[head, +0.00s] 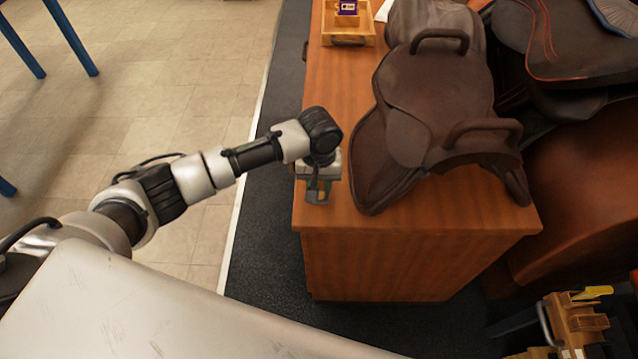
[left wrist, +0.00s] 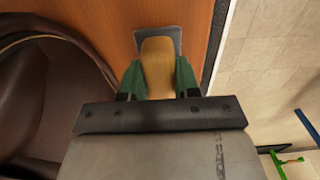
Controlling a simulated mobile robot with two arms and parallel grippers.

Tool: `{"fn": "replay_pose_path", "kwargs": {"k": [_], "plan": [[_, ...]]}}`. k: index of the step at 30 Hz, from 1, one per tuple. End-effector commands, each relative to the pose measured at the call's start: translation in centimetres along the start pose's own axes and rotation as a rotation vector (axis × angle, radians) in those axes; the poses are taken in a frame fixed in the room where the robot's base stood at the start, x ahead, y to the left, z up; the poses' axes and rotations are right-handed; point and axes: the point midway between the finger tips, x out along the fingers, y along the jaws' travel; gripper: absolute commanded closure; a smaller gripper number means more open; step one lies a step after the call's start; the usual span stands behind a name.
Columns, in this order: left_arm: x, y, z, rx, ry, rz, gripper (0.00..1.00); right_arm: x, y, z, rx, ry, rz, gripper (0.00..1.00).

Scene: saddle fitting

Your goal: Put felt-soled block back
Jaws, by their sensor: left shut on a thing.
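My left gripper (head: 318,190) is over the front left corner of the wooden cabinet top, left of the brown saddle. In the left wrist view its green fingers (left wrist: 159,80) are shut on the felt-soled block (left wrist: 157,58), a tan wooden piece with a grey sole at its far end. In the head view the gripper mostly hides the block. I cannot tell whether the sole touches the cabinet top. My right gripper is not in view.
The brown saddle (head: 430,95) fills much of the cabinet top (head: 345,85). A wooden tray (head: 329,38) with a small purple box (head: 347,8) sits at the back. More saddles stand at the right. A wooden caddy (head: 577,325) is at lower right. The cabinet's left strip is clear.

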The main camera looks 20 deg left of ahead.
Motion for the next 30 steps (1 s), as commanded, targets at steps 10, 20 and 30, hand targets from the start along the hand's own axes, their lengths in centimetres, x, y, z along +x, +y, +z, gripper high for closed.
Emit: {"fn": "replay_pose_path", "kwargs": {"k": [10, 20, 30], "plan": [[1.25, 0.02, 0.01, 0.001, 0.001, 0.001, 0.91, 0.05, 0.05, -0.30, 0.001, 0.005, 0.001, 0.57], [1.52, 0.01, 0.00, 0.001, 0.000, 0.001, 0.43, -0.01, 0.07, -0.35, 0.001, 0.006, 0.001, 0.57], [0.70, 0.00, -0.05, 0.000, 0.002, 0.002, 0.43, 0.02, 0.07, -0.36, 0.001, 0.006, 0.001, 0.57]]}}
